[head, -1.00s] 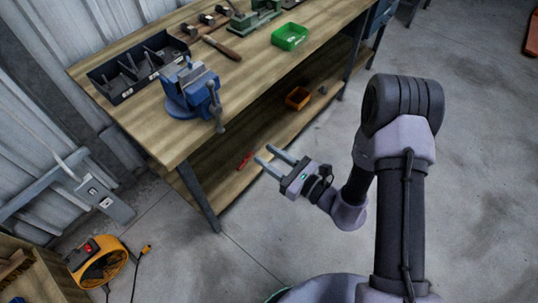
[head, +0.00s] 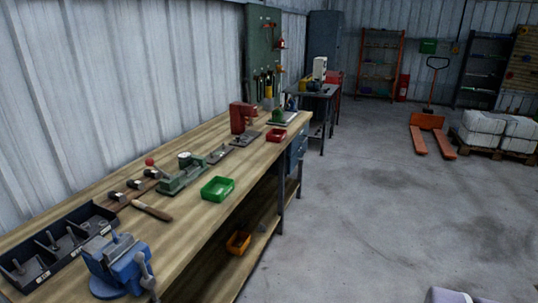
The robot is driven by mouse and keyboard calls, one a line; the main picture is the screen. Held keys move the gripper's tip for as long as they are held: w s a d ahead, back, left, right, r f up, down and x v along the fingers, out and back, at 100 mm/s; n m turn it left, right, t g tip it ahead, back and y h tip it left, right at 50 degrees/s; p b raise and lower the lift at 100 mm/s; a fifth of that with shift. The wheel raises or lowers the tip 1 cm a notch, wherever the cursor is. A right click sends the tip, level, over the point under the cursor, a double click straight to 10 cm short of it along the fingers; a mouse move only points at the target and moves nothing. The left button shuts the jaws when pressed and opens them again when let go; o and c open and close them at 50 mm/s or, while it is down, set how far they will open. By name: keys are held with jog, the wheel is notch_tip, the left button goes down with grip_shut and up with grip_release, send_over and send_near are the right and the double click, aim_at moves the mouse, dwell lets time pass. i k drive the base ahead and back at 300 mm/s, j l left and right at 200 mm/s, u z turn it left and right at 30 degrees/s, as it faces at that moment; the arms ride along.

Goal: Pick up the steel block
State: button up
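I cannot pick out the steel block for certain. Several small dark metal pieces (head: 117,198) sit on the wooden workbench (head: 185,236) along the wall, too small to tell apart. A small grey object (head: 262,228) lies on the bench's lower shelf beside an orange bin (head: 238,242); I cannot tell what it is. My gripper is out of view. Only a pale piece of my arm shows at the bottom right edge.
A blue vise (head: 118,268) and a dark divided tray (head: 50,250) stand at the bench's near end. A green bin (head: 217,189) and a red press (head: 242,117) are farther along. The concrete floor (head: 380,230) to the right is clear up to an orange pallet truck (head: 428,130).

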aim_at(109, 254)
jog(key=u, duration=0.95)
